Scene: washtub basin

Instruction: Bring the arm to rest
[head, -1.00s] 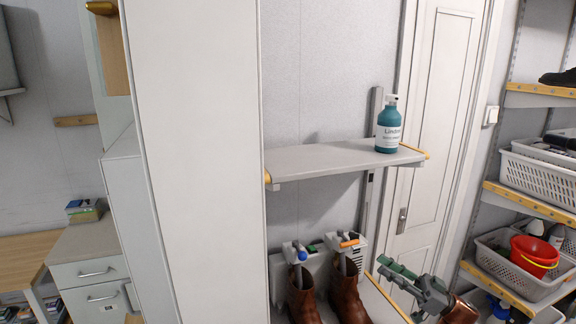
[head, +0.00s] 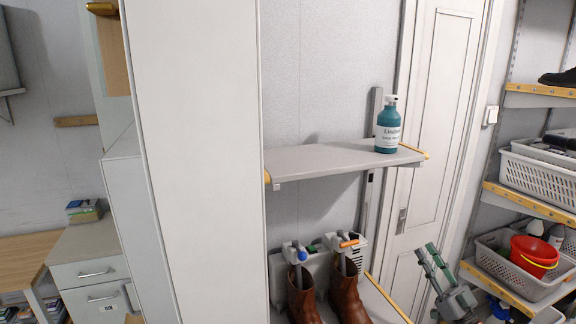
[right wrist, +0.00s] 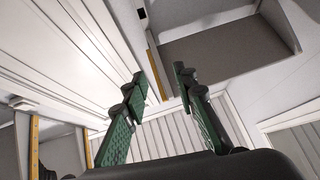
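My right gripper (head: 426,255) is at the lower right of the head view, in front of the white door. Its green fingers point up. In the right wrist view the two fingers (right wrist: 158,85) stand apart with nothing between them, so it is open and empty. My left gripper is not in view.
A grey shelf (head: 325,160) carries a teal pump bottle (head: 388,128). Brown boots (head: 346,293) stand below it, left of my right gripper. Shelving with white baskets (head: 540,170) and a red bucket (head: 534,254) is at the right. A tall white panel (head: 195,150) stands left.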

